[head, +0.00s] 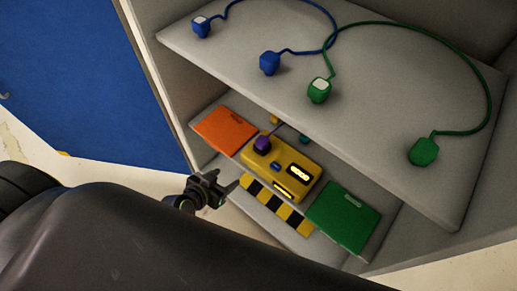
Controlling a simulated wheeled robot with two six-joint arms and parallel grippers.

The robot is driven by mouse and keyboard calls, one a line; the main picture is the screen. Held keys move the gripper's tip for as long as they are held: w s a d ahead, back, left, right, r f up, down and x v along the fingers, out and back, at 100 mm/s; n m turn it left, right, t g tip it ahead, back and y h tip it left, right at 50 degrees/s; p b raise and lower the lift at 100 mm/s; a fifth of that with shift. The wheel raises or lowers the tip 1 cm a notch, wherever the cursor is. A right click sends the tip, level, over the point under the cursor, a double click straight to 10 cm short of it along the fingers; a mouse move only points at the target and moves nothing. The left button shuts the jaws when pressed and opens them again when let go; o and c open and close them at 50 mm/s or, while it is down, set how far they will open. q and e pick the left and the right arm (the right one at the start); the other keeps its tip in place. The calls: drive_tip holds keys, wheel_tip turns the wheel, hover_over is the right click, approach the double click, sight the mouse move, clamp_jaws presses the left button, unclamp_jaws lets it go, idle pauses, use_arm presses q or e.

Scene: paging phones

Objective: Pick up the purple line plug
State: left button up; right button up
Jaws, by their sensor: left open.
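The purple line plug (262,144) sits at the upper left part of a yellow box (286,174) on the lower shelf. A short purple cord appears to run from it toward the back, where the upper shelf hides part of the space. My left gripper (226,182) is open and empty. In the picture it is below and left of the purple plug, apart from it, near the front edge of the lower shelf. My right gripper is not in view.
An orange panel (224,129) lies left of the yellow box and a green panel (343,217) right of it. A striped strip (270,203) lies in front. The upper shelf (378,130) overhangs, holding blue plugs (270,63) and green plugs (423,152) with cords.

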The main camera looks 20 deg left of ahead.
sight(261, 141)
use_arm(q)
wheel_tip(261, 141, up, 10)
drive_tip(key=w+d+m+t+h+b, duration=0.1)
drive_tip(key=d+m+t+h+b, duration=0.1)
drive_tip(key=t, duration=0.1)
drive_tip(key=x, duration=1.2)
drive_tip(key=shift+w+d+f+b, duration=0.2)
drive_tip(key=shift+w+f+b, duration=0.05)
drive_tip(key=shift+b, duration=0.05)
drive_tip(key=x, duration=0.2)
drive_tip(key=f+x, duration=0.1)
drive_tip(key=x, duration=0.1)
drive_tip(key=shift+w+d+f, duration=0.1)
drive_tip(key=shift+w+d, duration=0.05)
drive_tip(key=shift+d, duration=0.05)
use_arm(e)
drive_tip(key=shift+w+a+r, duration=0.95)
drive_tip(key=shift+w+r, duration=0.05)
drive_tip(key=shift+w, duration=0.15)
use_arm(q)
drive_tip(key=c, duration=1.1)
drive_tip(key=shift+r, duration=0.2)
drive_tip(key=shift+c, duration=0.2)
